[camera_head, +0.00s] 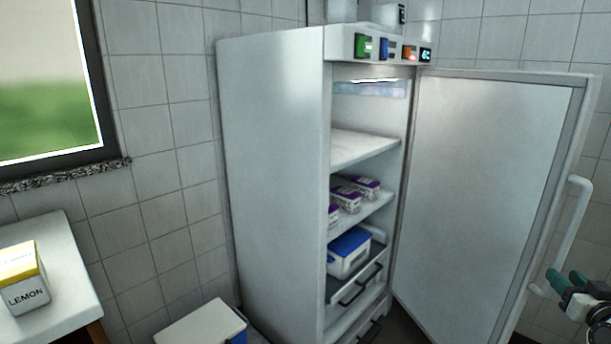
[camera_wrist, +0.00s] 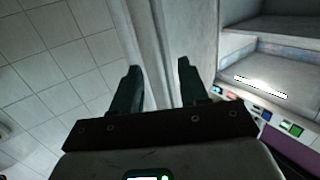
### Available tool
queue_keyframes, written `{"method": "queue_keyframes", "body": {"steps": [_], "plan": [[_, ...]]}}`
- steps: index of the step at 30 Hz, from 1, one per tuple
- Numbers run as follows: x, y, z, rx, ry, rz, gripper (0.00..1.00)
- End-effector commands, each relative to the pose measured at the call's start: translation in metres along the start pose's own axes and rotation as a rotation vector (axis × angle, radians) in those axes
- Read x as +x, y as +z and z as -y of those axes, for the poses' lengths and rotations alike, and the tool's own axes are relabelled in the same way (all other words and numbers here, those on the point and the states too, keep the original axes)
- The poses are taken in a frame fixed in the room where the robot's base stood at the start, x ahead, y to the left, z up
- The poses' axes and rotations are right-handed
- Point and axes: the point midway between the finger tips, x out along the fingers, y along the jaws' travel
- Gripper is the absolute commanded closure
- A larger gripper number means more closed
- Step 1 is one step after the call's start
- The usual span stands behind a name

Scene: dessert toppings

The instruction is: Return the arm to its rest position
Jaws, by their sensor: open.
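My gripper (camera_head: 560,290) shows at the lower right edge in the head view, beside the open fridge door's handle (camera_head: 574,215). Its dark green fingers also show in the wrist view (camera_wrist: 160,85), spread apart with nothing between them. In the wrist view the fingers point toward a pale vertical edge, with tiled wall to the left and the fridge interior to the right. In the head view I cannot tell whether a finger touches the handle. Most of my arm is outside the head view.
The tall fridge (camera_head: 272,180) stands with its door (camera_head: 480,190) swung open to the right. Its shelves hold purple-and-white boxes (camera_head: 347,199) and a blue-lidded container (camera_head: 348,253). A lemon box (camera_head: 27,295) sits on a white counter (camera_head: 50,235) at left. A white-lidded box (camera_head: 203,325) stands low in front.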

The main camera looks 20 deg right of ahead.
Motion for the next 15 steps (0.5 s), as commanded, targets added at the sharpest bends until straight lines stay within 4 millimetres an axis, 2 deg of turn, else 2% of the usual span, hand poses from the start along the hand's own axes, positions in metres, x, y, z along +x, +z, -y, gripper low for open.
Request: {"method": "queue_keyframes", "body": {"steps": [1,3,8,11,12,14,15], "plan": [[0.000,0.019,0.030,0.005,-0.046,0.050,0.56],[-0.004,0.044,0.070,0.010,-0.107,0.130,0.56],[-0.033,0.106,0.160,0.003,-0.242,0.337,0.56],[-0.065,0.144,0.209,-0.018,-0.318,0.479,0.56],[-0.080,0.159,0.227,-0.029,-0.346,0.537,0.56],[-0.106,0.180,0.251,-0.052,-0.384,0.628,0.56],[-0.125,0.195,0.265,-0.072,-0.407,0.692,0.56]]}}
